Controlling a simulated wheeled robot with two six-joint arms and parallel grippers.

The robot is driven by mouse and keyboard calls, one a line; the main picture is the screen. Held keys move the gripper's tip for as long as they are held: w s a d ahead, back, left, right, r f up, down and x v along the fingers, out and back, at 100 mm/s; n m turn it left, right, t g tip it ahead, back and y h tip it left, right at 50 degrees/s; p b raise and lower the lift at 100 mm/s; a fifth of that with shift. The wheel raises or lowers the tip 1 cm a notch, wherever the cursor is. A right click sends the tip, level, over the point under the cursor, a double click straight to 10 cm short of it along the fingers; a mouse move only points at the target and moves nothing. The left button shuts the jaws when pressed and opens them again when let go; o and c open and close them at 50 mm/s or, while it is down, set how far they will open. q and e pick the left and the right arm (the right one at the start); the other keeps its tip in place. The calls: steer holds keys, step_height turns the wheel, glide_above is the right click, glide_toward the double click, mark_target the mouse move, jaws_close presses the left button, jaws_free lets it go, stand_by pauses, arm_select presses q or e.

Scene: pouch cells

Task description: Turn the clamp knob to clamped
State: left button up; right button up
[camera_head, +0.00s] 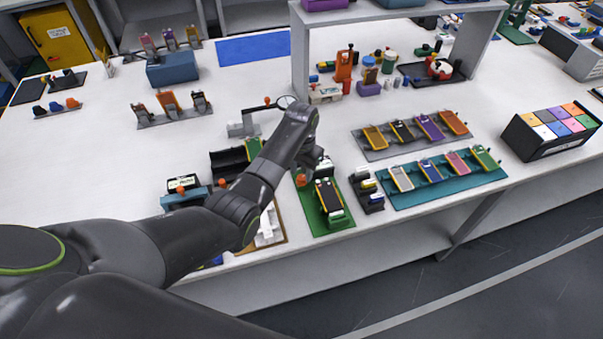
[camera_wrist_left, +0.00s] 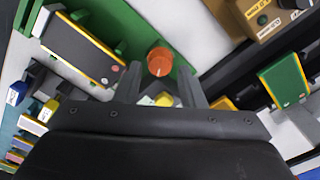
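The clamp knob (camera_wrist_left: 160,62) is an orange round knob with a pale mark on the green fixture (camera_wrist_left: 185,80). In the head view the knob (camera_head: 301,180) shows at the left side of the green fixture (camera_head: 337,224), beside my gripper. A dark pouch cell with yellow edges (camera_wrist_left: 80,50) lies on the fixture, left of the knob in the wrist view; it also shows in the head view (camera_head: 328,196). My left gripper (camera_wrist_left: 160,92) is open, its two fingers apart and pointing toward the knob. I cannot tell whether they touch it. My right gripper is not in view.
A black stand with small blocks (camera_head: 367,190) is close to the fixture's right. A teal tray of coloured cells (camera_head: 420,199) lies farther right. A brown box with round buttons (camera_wrist_left: 270,15) and a green cell (camera_wrist_left: 285,80) are right of the knob in the wrist view.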

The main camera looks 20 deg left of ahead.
arm_select(q)
steer(key=shift+f, duration=1.1)
steer(key=shift+c, duration=0.4)
steer(key=c, duration=0.6)
steer(key=shift+r+m+p, duration=0.2)
steer(key=shift+m+p, duration=0.65)
steer(key=shift+m, duration=0.15)
steer(key=shift+c, duration=0.2)
steer(key=shift+f+m+p, duration=0.2)
steer(key=shift+m+p, duration=0.25)
steer(key=shift+m, duration=0.85)
steer(key=o, duration=0.7)
